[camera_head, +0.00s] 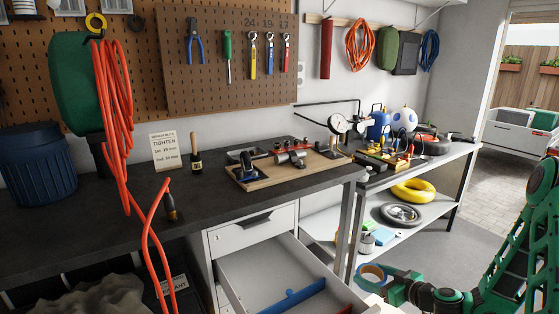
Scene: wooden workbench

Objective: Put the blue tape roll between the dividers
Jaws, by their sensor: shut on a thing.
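The blue tape roll (371,272) shows as a blue ring with a tan inside, just right of the open drawer. My gripper (380,279) is at its right side, shut on the roll, though the fingertips are small and partly hidden. The roll is held to the right of the drawer's side wall, apart from the dividers. The white drawer (245,262) is pulled out below the bench. A blue divider (292,296) lies across its inside, and a bit of a red divider (346,309) shows at the bottom edge. The front of the drawer is cut off.
My green arm comes in from the right. The dark bench top (110,222) holds a wooden board with fittings (250,184). An orange hose (150,240) hangs at the left. A steel-legged bench (440,182) with a yellow ring (413,190) on its lower shelf stands behind the roll.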

